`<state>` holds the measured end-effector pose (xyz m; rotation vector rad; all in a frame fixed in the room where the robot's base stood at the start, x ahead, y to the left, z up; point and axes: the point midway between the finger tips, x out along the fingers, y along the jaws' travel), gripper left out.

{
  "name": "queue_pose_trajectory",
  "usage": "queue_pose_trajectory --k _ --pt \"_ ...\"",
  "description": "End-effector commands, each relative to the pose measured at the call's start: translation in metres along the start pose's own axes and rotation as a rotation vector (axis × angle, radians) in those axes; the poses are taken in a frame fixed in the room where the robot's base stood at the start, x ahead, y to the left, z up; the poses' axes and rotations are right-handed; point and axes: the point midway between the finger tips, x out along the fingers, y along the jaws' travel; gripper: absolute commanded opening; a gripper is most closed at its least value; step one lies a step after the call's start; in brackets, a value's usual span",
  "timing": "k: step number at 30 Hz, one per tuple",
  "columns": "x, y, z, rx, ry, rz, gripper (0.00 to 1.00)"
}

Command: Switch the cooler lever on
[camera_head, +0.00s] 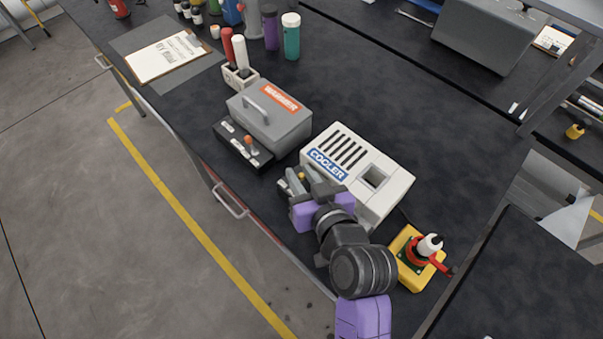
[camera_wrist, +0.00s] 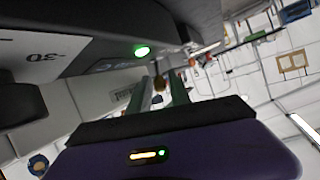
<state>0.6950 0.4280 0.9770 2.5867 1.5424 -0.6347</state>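The cooler (camera_head: 398,180) is a white box with a blue label and dark vent slots on the black bench. My gripper (camera_head: 297,179) is at its front left side, low over the bench. A small yellowish lever knob (camera_head: 301,175) shows between the fingers. In the wrist view my gripper (camera_wrist: 162,86) has its two fingers apart, with the brownish-yellow knob (camera_wrist: 160,83) in line with the gap. Whether the fingers touch it is not clear. A green light (camera_wrist: 142,51) glows on the dark surface above. The lever's base is mostly hidden by my gripper.
The grey warmer (camera_head: 285,130) with its black lever panel (camera_head: 235,146) stands close on the left. A yellow box (camera_head: 408,277) with a red lever and white-topped knob is near my arm on the right. The bench behind the cooler is clear.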

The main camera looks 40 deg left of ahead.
Motion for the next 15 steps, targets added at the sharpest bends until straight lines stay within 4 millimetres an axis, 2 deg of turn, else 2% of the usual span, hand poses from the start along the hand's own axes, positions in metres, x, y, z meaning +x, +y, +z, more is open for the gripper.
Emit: queue_pose_trajectory --k 1,4,5,15 --pt "-0.0001 0.0000 0.0000 0.000 0.000 0.000 0.22" --pt "-0.0002 0.0000 0.0001 0.000 0.000 0.000 0.02" --pt "-0.0002 0.0000 0.0000 0.000 0.000 0.000 0.00" --pt "0.0005 0.0015 0.0040 0.007 0.016 -0.004 0.00"
